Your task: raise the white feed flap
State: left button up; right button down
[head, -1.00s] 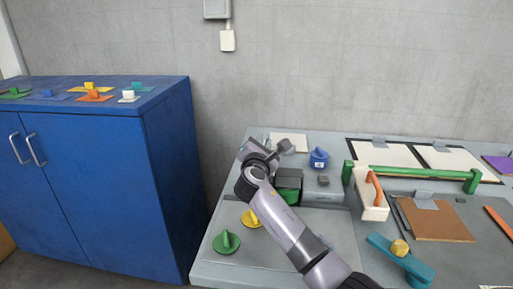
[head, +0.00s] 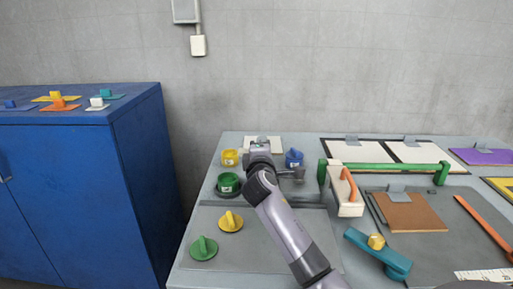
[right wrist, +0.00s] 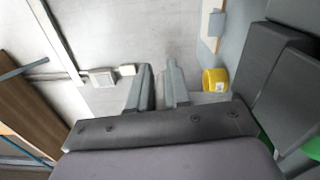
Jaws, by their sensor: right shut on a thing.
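The white feed flap (head: 262,144) is a small pale panel at the back left of the grey worktop, near the wall, in the head view. My right gripper (head: 259,148) is in front of it and covers part of it. In the right wrist view the two grey fingers (right wrist: 158,88) are close together, with only a narrow gap between them. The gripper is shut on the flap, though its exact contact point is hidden. My left gripper is not in view.
A yellow cup (head: 230,158), a green cup (head: 228,183) and a blue pot (head: 294,158) stand around my right gripper. A green bar (head: 390,167) crosses the worktop to the right. A blue cabinet (head: 140,150) stands at left.

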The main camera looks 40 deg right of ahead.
jog(key=shift+s+d+f+m, duration=0.15)
jog(key=shift+d+f+m, duration=0.05)
jog(key=shift+f+m, duration=0.25)
jog(key=shift+f, duration=0.1)
jog(key=c, duration=1.2)
grip_release()
jog(key=shift+d, duration=0.1)
jog(key=shift+o, duration=0.2)
jog(key=shift+s+r, duration=0.1)
jog(key=shift+r, duration=0.1)
jog(key=shift+v, duration=3.55)
